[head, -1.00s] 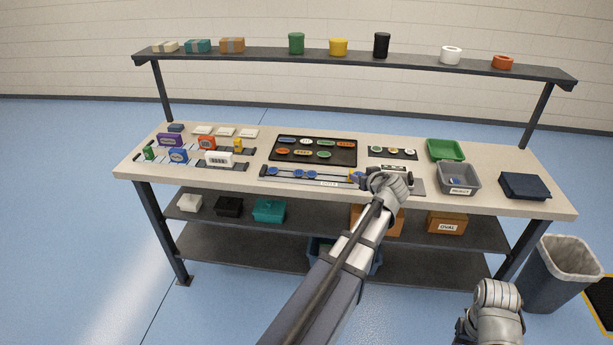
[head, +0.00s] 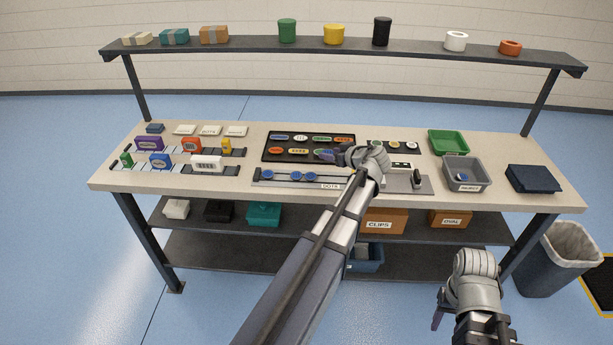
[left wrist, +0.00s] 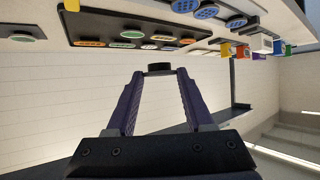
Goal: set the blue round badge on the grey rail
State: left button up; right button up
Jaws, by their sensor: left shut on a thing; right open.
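My left gripper (head: 332,156) is shut on a small dark round badge. In the left wrist view the badge (left wrist: 160,69) sits between the tips of the purple fingers, nearly edge-on; its blue face does not show. In the head view the gripper stands over the right end of the black tray and hides the badge. The grey rail (head: 281,177) lies in front of that tray, marked DOTS, with several blue round badges (head: 296,175) on it. They also show in the left wrist view (left wrist: 207,11). My right gripper (head: 437,318) is open, low before the bench.
The black tray (head: 266,157) holds several oval badges. A black-handled device (head: 416,179) stands right of the rail. A grey REJECT bin (head: 482,177) holds a blue piece; a green tray (head: 448,141) is behind it.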

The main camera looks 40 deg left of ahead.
pick_arm(q)
jog(key=shift+f+b, duration=3.1)
jog(key=shift+f, duration=0.1)
notch_tip(320, 180, down, 4)
jog(key=b, duration=0.3)
jog(key=shift+r+b, duration=0.2)
jog(key=shift+b, duration=0.15)
